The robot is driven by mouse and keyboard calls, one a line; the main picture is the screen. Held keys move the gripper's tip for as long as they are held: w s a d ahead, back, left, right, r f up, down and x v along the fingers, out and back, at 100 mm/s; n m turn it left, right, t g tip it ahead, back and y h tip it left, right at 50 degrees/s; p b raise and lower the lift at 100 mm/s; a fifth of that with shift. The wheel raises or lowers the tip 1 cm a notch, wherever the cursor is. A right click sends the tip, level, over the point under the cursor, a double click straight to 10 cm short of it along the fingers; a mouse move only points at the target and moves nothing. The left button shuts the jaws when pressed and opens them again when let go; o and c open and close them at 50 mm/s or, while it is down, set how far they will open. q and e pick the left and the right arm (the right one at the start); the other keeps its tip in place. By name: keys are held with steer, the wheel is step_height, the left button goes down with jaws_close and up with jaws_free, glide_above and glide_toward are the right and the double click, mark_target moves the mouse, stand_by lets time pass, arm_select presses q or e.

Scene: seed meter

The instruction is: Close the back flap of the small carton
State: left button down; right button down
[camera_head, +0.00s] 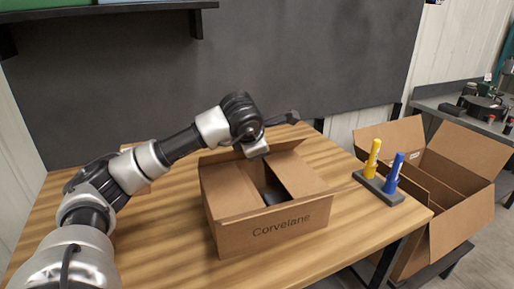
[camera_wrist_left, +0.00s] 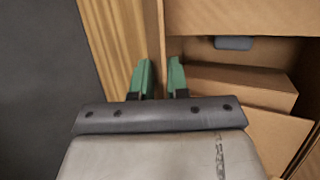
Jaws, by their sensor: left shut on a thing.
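The small carton (camera_head: 275,232), marked "Corvelane", stands on the table with its top partly open. Its left side flap (camera_head: 228,190) and right side flap (camera_head: 299,175) lie inward, leaving a gap with a dark thing (camera_head: 273,195) inside. The back flap (camera_head: 285,147) shows as a strip along the far edge, partly hidden by my left gripper (camera_head: 262,150). In the left wrist view, my green fingertips (camera_wrist_left: 161,78) straddle a thin cardboard edge at the carton's back and are shut on it. My right gripper is not in view.
A grey holder (camera_head: 378,188) with a yellow marker (camera_head: 373,158) and a blue marker (camera_head: 394,173) stands on the wooden table (camera_head: 160,235), right of the carton. A larger open carton (camera_head: 465,215) stands beyond the table's right edge. A dark wall panel (camera_head: 310,60) rises behind.

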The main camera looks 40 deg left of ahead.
arm_select(q)
steer(key=shift+s+d+f, duration=0.1)
steer(key=shift+d+f, duration=0.05)
steer(key=shift+f, duration=0.45)
stand_by(0.3)
steer(key=c, duration=1.3)
jaws_free()
steer(key=shift+c, duration=0.2)
steer(key=shift+w+a, duration=0.2)
steer(key=shift+w, duration=0.1)
steer(key=shift+s+f, duration=0.1)
steer(key=s+d+r+p, duration=0.1)
steer(key=s+d+r, duration=0.1)
steer(key=s, duration=0.1)
steer(key=s+d+r+p, duration=0.1)
steer(key=s+r, duration=0.1)
steer(key=s, duration=0.1)
steer(key=s+d+r, duration=0.2)
steer(key=r, duration=0.1)
steer(key=shift+s+d+r+p, duration=0.1)
steer(key=shift+s+d+p, duration=0.2)
steer(key=shift+s+p, duration=0.1)
